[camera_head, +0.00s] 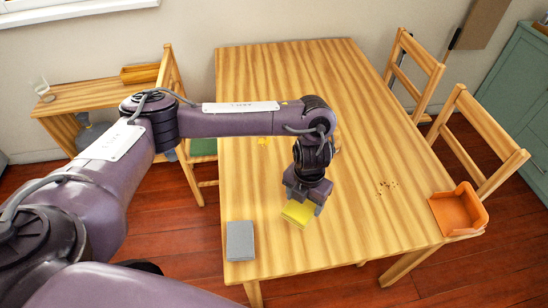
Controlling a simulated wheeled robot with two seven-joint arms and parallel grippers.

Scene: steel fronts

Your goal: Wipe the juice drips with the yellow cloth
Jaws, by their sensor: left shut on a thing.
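The yellow cloth (297,214) is a small folded block at the near middle of the wooden table (345,235). My left gripper (304,198) points down and is shut on the cloth. I cannot tell whether the cloth touches the table top. Yellow juice drips (263,141) lie on the table beyond the cloth, just on the near side of my forearm. Another small yellow spot (284,102) shows just past the forearm. My arm hides part of the table there. My right gripper is not in view.
A grey folded block (240,241) lies at the near left corner. Brown crumbs (387,187) lie right of centre. An orange open scoop or tray (459,210) sits at the right near corner. Wooden chairs (485,140) stand along the right side. The far table top is clear.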

